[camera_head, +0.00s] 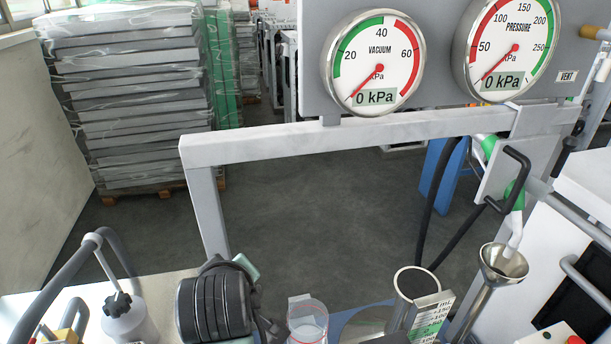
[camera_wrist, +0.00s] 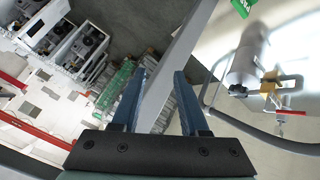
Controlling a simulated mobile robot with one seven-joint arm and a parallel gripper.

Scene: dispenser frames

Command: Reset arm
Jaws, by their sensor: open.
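My gripper (camera_wrist: 159,74) shows in the wrist view with its two blue-grey fingers spread apart. There is a clear gap between the fingers and nothing is held in it. A grey beam passes behind the gap, apart from the fingers as far as I can tell. In the head view I cannot make out the fingers.
The grey frame (camera_head: 330,134) carries a vacuum gauge (camera_head: 374,62) and a pressure gauge (camera_head: 506,45), both reading 0 kPa. A clear cup (camera_head: 308,322), a metal cylinder (camera_head: 417,282) and a funnel (camera_head: 503,262) stand in front. Wrapped stacks (camera_head: 130,95) stand behind; the floor between is clear.

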